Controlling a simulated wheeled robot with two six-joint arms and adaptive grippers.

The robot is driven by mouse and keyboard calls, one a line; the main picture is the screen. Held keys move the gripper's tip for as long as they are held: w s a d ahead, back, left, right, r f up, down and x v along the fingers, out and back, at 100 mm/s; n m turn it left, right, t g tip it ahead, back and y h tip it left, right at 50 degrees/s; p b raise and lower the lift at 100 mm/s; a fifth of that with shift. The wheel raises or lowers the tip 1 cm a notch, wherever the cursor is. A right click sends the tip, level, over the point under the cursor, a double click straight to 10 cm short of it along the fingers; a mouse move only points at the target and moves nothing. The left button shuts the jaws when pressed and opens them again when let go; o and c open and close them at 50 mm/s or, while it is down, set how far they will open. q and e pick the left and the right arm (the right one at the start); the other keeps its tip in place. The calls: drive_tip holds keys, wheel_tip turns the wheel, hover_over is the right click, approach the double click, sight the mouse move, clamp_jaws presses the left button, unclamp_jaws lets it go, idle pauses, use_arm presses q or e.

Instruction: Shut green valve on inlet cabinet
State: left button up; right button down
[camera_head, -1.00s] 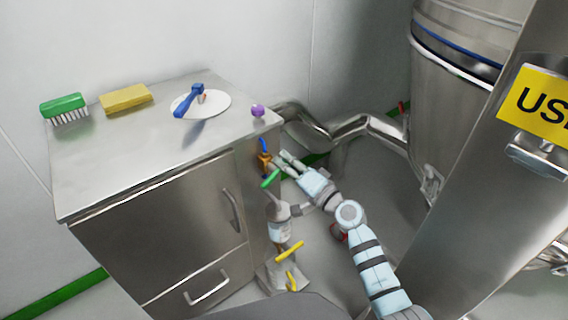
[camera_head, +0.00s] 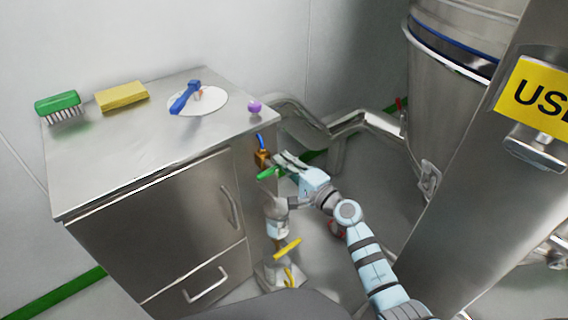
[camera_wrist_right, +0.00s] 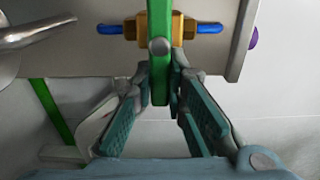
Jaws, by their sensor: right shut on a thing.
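The green valve handle (camera_head: 268,173) sits on a brass valve body (camera_head: 262,158) on the side of the steel inlet cabinet (camera_head: 150,140). In the right wrist view the green handle (camera_wrist_right: 160,50) stands upright in the picture, across the blue pipe ends (camera_wrist_right: 122,28) on both sides of the brass body (camera_wrist_right: 177,27). My right gripper (camera_head: 280,164) is at the handle. In the wrist view its fingers (camera_wrist_right: 160,80) close on the handle's lower part from both sides. My left gripper is not in view.
A yellow lever (camera_head: 287,248) is below the valve. Steel pipes (camera_head: 350,122) and a large vessel (camera_head: 450,90) stand right.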

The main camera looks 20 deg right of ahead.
drive_tip(key=shift+f, duration=0.1)
drive_tip(key=c, duration=1.6)
unclamp_jaws()
drive_tip(key=v, duration=1.2)
drive_tip(key=shift+s, duration=0.1)
